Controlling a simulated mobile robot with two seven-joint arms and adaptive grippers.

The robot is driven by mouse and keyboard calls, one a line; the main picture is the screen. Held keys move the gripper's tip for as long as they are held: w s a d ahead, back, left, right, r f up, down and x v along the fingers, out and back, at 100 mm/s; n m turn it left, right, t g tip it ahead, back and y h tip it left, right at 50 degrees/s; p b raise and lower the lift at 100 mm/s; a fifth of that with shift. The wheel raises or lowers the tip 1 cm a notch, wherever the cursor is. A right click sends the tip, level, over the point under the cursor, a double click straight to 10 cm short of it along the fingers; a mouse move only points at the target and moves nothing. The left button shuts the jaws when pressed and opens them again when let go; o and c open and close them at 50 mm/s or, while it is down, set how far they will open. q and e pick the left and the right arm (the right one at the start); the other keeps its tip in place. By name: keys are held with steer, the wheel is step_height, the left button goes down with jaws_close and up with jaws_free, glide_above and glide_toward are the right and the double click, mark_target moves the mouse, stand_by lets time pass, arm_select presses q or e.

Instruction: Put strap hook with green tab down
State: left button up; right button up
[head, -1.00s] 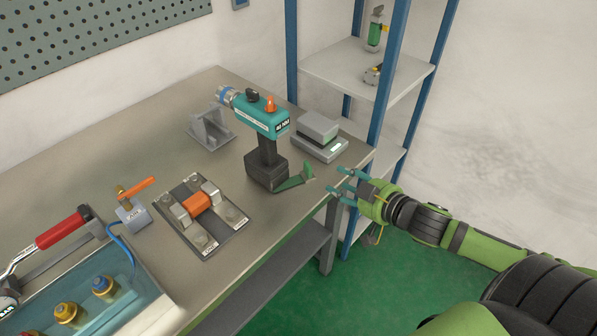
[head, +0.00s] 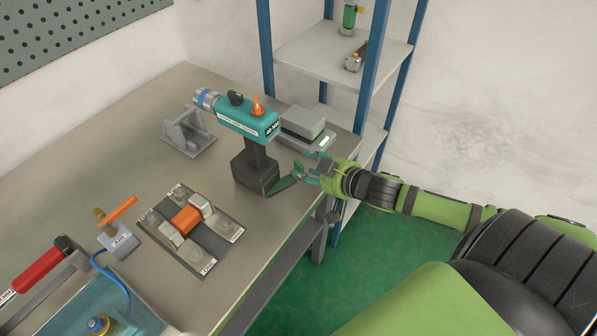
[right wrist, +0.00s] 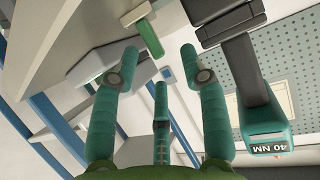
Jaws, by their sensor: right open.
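The strap hook with the green tab (head: 284,184) lies on the workbench near its right edge, beside the foot of the teal power tool (head: 254,128). Its upright end is partly covered by my right gripper (head: 309,168) in the head view. My right gripper is open at the bench edge, with its teal fingers close to the hook. In the right wrist view the green tab (right wrist: 149,38) shows ahead of the open fingers (right wrist: 160,50), between their tips. I cannot tell whether a finger touches it. My left gripper is not in view.
A grey box-shaped device (head: 305,125) stands behind the hook. A clamp plate with an orange block (head: 187,220) and a grey bracket (head: 187,132) are on the bench. A blue-post shelf (head: 340,58) rises behind the bench end.

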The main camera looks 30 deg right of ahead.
steer(key=shift+x, duration=1.45)
steer(key=shift+c, duration=0.8)
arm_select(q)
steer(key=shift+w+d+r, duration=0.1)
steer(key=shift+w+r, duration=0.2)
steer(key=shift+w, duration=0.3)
arm_select(e)
jaws_close()
steer(key=shift+r, duration=0.1)
